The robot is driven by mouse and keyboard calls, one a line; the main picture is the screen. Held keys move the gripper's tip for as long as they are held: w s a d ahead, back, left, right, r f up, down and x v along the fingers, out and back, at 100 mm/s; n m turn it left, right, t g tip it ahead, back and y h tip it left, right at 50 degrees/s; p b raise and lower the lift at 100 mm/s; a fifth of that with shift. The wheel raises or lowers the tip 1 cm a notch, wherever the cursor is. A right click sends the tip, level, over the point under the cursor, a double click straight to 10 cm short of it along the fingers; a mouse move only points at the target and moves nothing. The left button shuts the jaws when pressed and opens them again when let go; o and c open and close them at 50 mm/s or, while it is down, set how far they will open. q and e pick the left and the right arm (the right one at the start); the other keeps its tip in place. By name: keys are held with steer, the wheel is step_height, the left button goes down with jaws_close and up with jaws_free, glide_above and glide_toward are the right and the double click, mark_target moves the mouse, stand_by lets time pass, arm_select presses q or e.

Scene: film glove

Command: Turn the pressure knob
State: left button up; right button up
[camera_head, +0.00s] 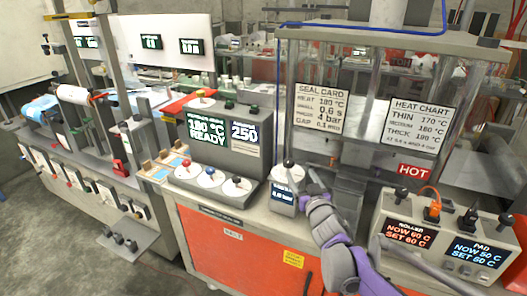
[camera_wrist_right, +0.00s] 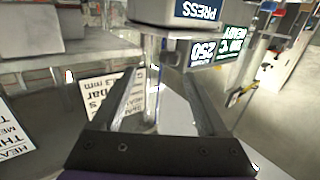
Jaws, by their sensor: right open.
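The pressure unit (camera_head: 283,199) is a small pale box with a dark display at the counter's front edge. Its knob (camera_head: 289,163) has a dark cap and stands on top. In the right wrist view the unit (camera_wrist_right: 152,12), labelled PRESS, is at the top, beyond the open fingers of my right gripper (camera_wrist_right: 160,76). Whether the knob lies between the fingers there is unclear. My left gripper is not in view.
A control box (camera_head: 212,146) with levers and READY display stands left of the unit. A clear-walled press cabinet (camera_head: 365,118) with cards and a HOT sign is behind my right gripper. A heater controller (camera_head: 444,241) with cables sits at right. Red doors (camera_head: 215,243) are below.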

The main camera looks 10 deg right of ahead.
mark_target(289, 167)
steer(key=shift+w+a+n+y, duration=0.35)
steer(key=shift+w+a, duration=0.25)
steer(key=shift+w, duration=0.25)
steer(key=shift+w+a+r, duration=0.1)
steer(key=shift+w, duration=0.25)
steer(key=w, duration=0.3)
steer(key=w+p, duration=0.1)
steer(key=w, duration=0.2)
steer(key=w+a+p, duration=0.1)
steer(key=w, duration=0.2)
steer(key=shift+w, duration=0.25)
